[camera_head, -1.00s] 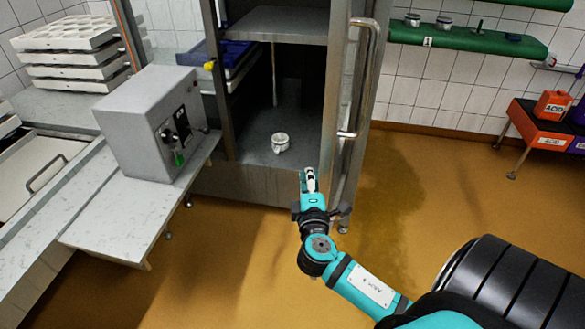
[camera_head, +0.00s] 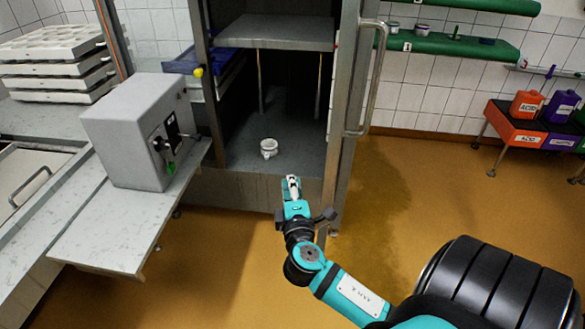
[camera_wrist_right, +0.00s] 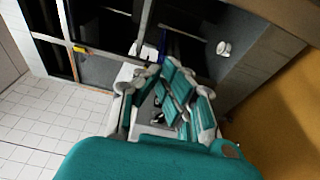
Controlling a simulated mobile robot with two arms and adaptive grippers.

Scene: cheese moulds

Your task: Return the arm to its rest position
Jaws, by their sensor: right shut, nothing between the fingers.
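My right gripper (camera_head: 291,183) reaches up from the lower right in the head view. It is shut and empty, in front of the open steel cabinet (camera_head: 262,185) near its front edge. In the right wrist view my gripper (camera_wrist_right: 165,75) fills the middle, its fingers pointing at the cabinet. A small white mould (camera_head: 268,148) stands inside on the cabinet floor, apart from the gripper. It also shows at the upper right of the right wrist view (camera_wrist_right: 224,48). My left gripper is not in view.
The cabinet's door (camera_head: 352,120) stands open, just right of my right arm. A grey control box (camera_head: 140,135) sits on a steel bench at left. A green shelf (camera_head: 450,46) and a low stand with acid containers (camera_head: 526,103) are at right. The orange floor between is free.

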